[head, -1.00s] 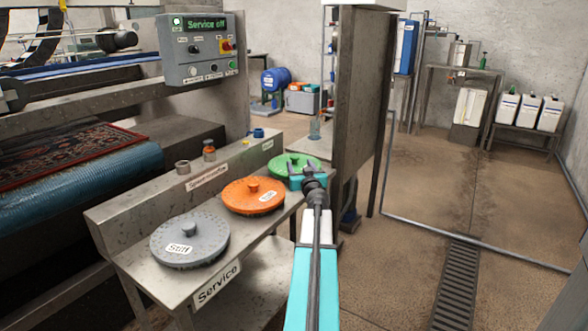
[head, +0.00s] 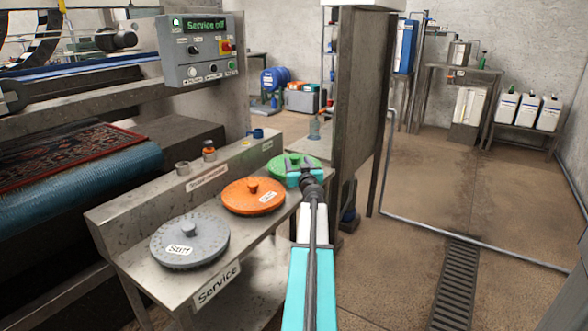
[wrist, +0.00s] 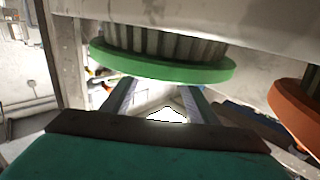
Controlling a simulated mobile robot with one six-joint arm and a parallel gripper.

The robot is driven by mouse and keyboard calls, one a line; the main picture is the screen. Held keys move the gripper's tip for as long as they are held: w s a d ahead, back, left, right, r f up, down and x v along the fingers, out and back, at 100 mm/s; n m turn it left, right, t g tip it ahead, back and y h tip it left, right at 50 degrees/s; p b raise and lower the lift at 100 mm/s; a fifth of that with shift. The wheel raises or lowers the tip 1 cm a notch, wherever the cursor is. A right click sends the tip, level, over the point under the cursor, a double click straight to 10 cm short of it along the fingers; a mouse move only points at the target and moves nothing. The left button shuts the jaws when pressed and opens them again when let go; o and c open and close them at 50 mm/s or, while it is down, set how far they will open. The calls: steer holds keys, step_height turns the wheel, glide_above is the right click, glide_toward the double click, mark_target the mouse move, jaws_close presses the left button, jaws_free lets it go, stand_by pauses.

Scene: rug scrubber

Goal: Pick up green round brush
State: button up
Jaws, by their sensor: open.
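The green round brush (head: 281,164) lies flat at the far end of the metal service shelf (head: 135,262), partly hidden by my gripper. In the wrist view the green brush (wrist: 160,64) shows close up as a green disc with pale bristles, and the picture looks upside down. My gripper (head: 299,162) is open at the near right part of the green brush. Its two fingers (wrist: 160,98) reach toward the disc with a gap between them. I cannot tell whether they touch it, and the brush's knob is not clear.
An orange round brush (head: 238,198) lies close beside the green one, and a grey round brush (head: 175,250) lies nearer. A dark upright panel (head: 358,100) stands just right of the green brush.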

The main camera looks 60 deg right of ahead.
steer(key=shift+x, duration=1.2)
jaws_close()
steer(key=shift+r, duration=0.1)
